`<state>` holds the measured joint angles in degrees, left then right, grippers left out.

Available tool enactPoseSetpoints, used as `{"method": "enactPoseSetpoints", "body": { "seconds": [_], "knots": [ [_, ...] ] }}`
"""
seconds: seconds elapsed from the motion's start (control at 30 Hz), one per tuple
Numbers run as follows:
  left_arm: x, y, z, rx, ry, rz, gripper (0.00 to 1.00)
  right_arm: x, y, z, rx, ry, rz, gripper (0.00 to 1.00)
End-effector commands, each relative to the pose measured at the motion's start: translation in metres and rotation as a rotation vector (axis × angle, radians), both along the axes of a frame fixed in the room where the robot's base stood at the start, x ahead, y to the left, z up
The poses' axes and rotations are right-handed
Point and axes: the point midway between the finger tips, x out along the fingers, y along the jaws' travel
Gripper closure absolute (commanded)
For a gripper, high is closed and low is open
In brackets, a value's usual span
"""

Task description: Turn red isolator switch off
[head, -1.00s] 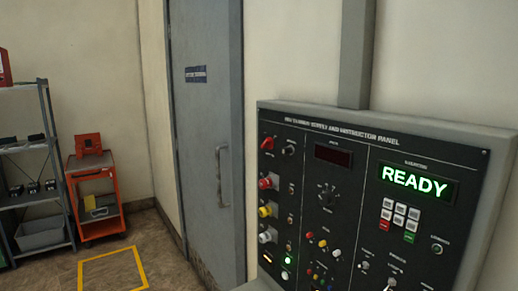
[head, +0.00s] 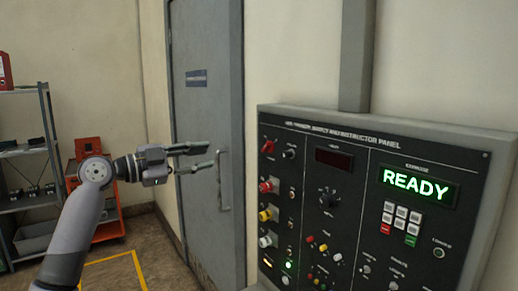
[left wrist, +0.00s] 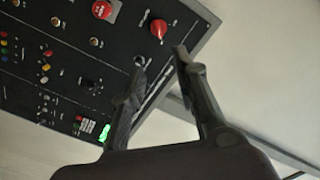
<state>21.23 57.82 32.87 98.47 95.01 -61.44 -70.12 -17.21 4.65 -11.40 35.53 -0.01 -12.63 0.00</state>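The red isolator switch (head: 268,147) is a red rotary knob at the upper left corner of the black instructor panel (head: 345,230). In the left wrist view the red isolator switch (left wrist: 158,28) shows near the panel's corner, beyond my fingertips. My left gripper (head: 210,157) is open and empty, left of the panel and in front of the grey door, apart from the switch. In the left wrist view the two fingers of my left gripper (left wrist: 162,58) are spread. My right gripper is not in view.
A green READY display (head: 415,184) is lit. A grey door (head: 205,80) with a handle stands left of the panel. A shelf and an orange cart are farther back.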

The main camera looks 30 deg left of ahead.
Motion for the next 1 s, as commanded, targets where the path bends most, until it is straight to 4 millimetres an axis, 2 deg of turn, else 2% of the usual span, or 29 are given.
{"method": "enactPoseSetpoints", "body": {
  "seconds": [0.17, 0.7, 0.83, 1.0],
  "knots": [
    [0.019, -0.008, 0.004, -0.002, 0.002, -0.002, 0.72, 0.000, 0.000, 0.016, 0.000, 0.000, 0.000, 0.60],
    [0.126, -0.052, 0.005, -0.006, 0.002, -0.002, 0.72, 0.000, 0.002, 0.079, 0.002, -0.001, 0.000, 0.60],
    [0.144, -0.060, 0.003, -0.006, 0.002, -0.001, 0.72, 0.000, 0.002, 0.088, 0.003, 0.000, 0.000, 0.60],
    [0.157, -0.065, 0.000, -0.002, 0.004, -0.001, 0.72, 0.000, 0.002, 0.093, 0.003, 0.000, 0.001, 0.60]
  ]
}}
